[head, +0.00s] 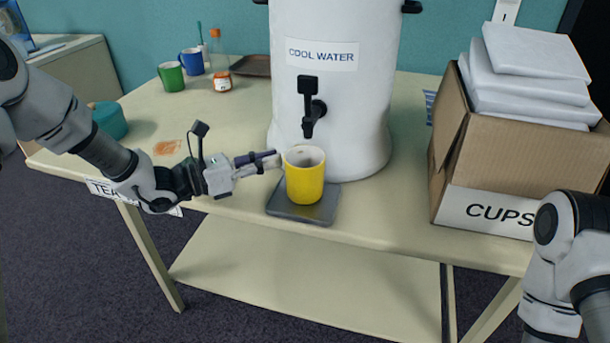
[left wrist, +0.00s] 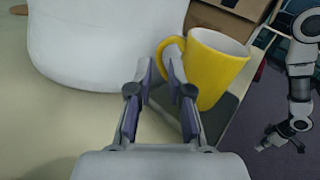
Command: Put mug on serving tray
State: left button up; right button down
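A yellow mug (head: 305,178) stands upright on a grey drip tray (head: 285,210) below the dispenser tap. Its handle faces my left gripper. My left gripper (head: 277,160) is beside the mug, fingers a little apart. In the left wrist view, the yellow mug (left wrist: 213,70) is right of the fingertips (left wrist: 160,68), and its handle is at them; I cannot tell whether they touch it. A dark brown serving tray (head: 258,67) lies at the back of the table, partly hidden by the dispenser. My right gripper appears small in the left wrist view (left wrist: 280,140); its opening is unclear.
The white water dispenser (head: 345,110) stands right behind the yellow mug. A green mug (head: 172,78), a blue mug (head: 192,62), a small jar (head: 222,82) and an orange-capped bottle (head: 216,48) are at the back left. A cups box (head: 520,165) fills the right.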

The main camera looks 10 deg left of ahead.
aim_at(288, 157)
pick_arm(q)
jog(key=x, duration=0.4)
jog(key=shift+w+d+f, duration=0.1)
jog(key=shift+d+f, duration=0.2)
jog(key=shift+f, duration=0.05)
jog(key=shift+a, duration=0.2)
grip_shut()
jog(key=shift+r, duration=0.2)
